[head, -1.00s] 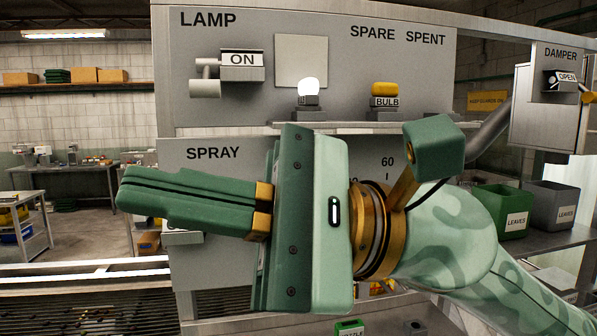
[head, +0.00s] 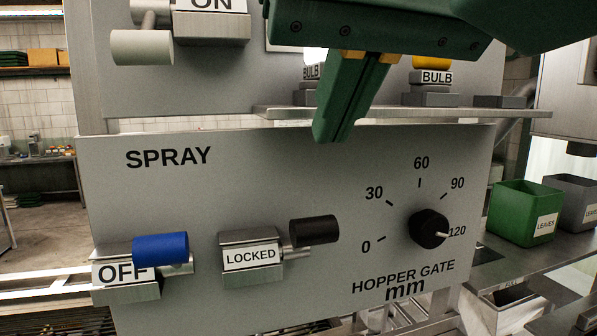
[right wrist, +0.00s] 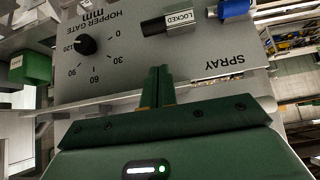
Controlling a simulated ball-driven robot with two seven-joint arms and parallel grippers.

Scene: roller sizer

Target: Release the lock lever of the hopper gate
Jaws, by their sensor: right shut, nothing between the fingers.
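The lock lever (head: 314,230) of the hopper gate has a black cylindrical grip pointing right from a grey block labelled LOCKED (head: 250,255). It also shows in the right wrist view (right wrist: 153,27). The hopper gate dial (head: 428,229) is a black knob right of the lever, its pointer near 120. My right gripper (head: 330,138) hangs in front of the panel, above the lever and apart from it. Its green fingers are shut with nothing between them. My left gripper is not in view.
The blue spray lever (head: 160,248), labelled OFF, is left of the lock lever. A shelf (head: 390,113) with bulb holders juts out above the panel. Green (head: 525,212) and grey (head: 575,203) bins stand at the right. The panel face around the lock lever is clear.

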